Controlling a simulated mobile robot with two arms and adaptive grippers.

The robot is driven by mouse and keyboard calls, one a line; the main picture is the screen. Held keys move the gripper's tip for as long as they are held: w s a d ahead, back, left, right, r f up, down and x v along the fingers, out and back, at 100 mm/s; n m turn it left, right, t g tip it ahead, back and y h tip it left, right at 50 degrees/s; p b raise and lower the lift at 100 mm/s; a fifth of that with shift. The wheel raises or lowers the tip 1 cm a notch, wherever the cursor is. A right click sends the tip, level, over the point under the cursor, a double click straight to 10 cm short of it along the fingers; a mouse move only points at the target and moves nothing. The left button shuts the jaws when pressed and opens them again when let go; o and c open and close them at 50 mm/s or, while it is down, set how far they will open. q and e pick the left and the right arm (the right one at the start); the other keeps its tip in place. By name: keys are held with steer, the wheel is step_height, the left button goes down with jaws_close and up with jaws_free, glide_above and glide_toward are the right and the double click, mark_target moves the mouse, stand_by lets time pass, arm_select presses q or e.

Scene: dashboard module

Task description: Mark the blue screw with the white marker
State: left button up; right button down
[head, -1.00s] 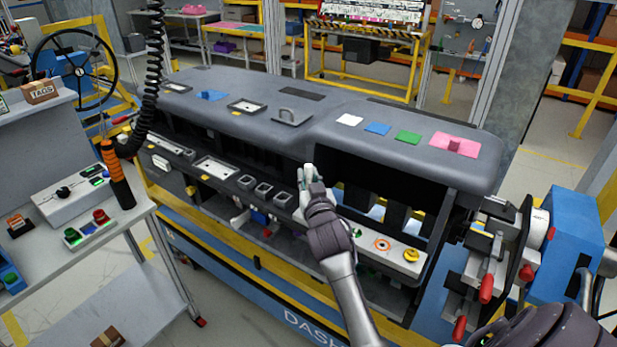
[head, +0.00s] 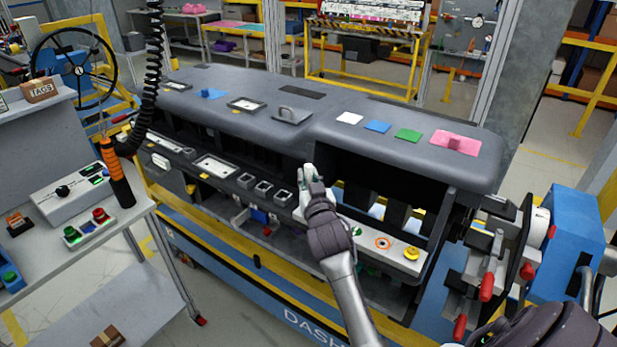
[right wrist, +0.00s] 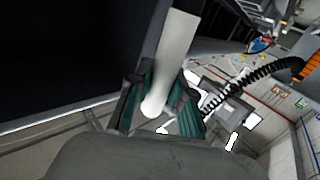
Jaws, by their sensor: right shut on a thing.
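The white marker (right wrist: 173,55) is a plain white cylinder in the right wrist view. My right gripper (right wrist: 158,98) is shut on it, with the dark green finger pads on either side. In the head view my right gripper (head: 307,175) is at the front of the grey dashboard module (head: 215,100), near the left end of the white panel (head: 366,238). The marker is hard to make out there. I cannot pick out the blue screw for certain in either view; the gripper and arm cover part of the panel. My left gripper is not in view.
The white panel carries an orange ring (head: 383,243) and a yellow knob (head: 411,254). Coloured pads, including a blue one (head: 378,127), lie on the module's top. A coiled black cable with an orange-handled tool (head: 117,172) hangs at left, beside a grey workbench (head: 120,225).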

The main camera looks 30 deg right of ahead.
mark_target(308, 165)
stand_by(0.4)
steer(key=shift+r+p, duration=2.35)
steer(key=shift+r, duration=0.2)
steer(key=shift+f, duration=0.1)
